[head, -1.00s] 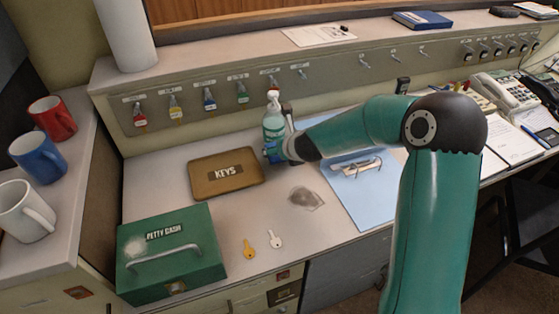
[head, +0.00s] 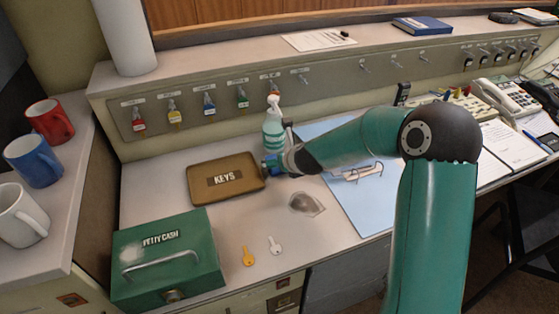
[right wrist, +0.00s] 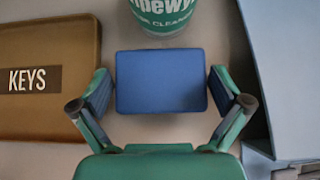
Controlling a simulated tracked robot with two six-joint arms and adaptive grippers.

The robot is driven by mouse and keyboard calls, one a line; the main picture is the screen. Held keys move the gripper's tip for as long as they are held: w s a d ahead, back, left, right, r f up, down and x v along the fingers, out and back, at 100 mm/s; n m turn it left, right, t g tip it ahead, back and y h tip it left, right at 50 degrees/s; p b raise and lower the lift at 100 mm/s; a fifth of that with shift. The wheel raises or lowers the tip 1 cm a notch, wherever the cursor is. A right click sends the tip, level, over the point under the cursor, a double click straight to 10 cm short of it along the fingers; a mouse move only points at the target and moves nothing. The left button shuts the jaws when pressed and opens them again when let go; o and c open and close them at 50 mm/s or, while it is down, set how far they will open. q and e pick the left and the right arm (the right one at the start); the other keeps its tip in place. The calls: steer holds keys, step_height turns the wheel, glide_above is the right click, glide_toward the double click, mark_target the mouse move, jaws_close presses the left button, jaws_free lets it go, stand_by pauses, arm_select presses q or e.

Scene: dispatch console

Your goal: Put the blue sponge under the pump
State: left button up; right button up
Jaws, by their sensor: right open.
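The blue sponge (right wrist: 160,82) lies flat on the desk in the right wrist view, between the fingers of my right gripper (right wrist: 160,92). The fingers are open, with a narrow gap on each side of the sponge. The pump bottle (head: 273,133), with a white pump head, stands upright near the back panel. Its labelled lower part (right wrist: 163,14) shows just beyond the sponge. In the head view my right gripper (head: 271,165) is low in front of the bottle; I cannot clearly separate the sponge from the blue finger pads there. My left gripper is not in view.
A brown keys tray (head: 245,187) lies left of the gripper. A blue folder (head: 357,205) lies to the right.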

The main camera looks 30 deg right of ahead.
steer(key=p+v, duration=0.2)
steer(key=v, duration=1)
